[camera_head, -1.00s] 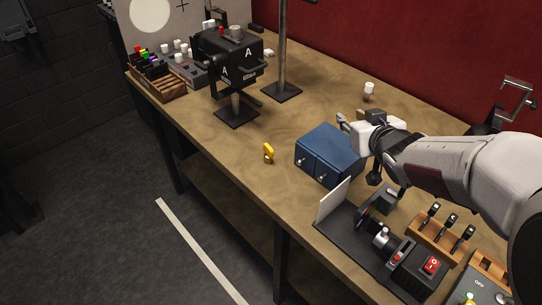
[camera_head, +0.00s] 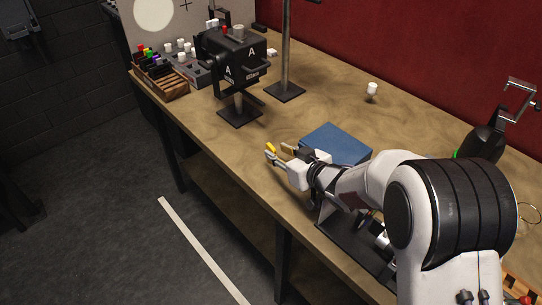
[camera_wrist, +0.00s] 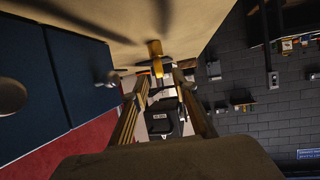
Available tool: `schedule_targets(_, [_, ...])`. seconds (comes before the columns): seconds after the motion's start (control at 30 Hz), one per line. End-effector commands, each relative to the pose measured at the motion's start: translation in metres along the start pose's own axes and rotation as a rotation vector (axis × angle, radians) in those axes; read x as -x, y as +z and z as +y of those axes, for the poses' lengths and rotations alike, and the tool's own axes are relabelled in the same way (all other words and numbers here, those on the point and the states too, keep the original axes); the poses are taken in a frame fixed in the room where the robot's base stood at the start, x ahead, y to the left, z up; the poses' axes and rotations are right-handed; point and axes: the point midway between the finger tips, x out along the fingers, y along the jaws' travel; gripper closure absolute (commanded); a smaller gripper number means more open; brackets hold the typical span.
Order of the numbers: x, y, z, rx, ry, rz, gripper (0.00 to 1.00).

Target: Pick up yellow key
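The yellow key (camera_head: 270,147) stands on the wooden table near its front edge, partly hidden by my gripper in the head view. It also shows in the wrist view (camera_wrist: 156,58), upper middle, just beyond and between the fingertips. My gripper (camera_head: 278,152) reaches left past the front of the blue cabinet, with its fingers spread. In the wrist view the gripper (camera_wrist: 161,80) is open and empty, and its fingers show no clear contact with the key.
The blue cabinet (camera_head: 337,143) stands close to my gripper and is partly hidden by my arm. A black box marked A (camera_head: 236,70) on a post, a metal stand (camera_head: 286,90) and a small white piece (camera_head: 371,90) stand farther back. The table between them is clear.

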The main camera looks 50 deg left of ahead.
Motion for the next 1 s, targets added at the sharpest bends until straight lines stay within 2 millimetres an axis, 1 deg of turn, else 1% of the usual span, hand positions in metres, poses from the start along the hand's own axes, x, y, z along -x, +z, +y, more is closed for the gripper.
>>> schedule_targets(0.3, [0.000, 0.000, 0.000, 0.000, 0.001, 0.000, 0.72])
schedule_targets(0.47, [-0.005, -0.001, 0.000, 0.001, 0.001, 0.000, 0.72])
schedule_targets(1.0, [-0.043, 0.000, 0.001, 0.001, 0.001, 0.000, 0.72])
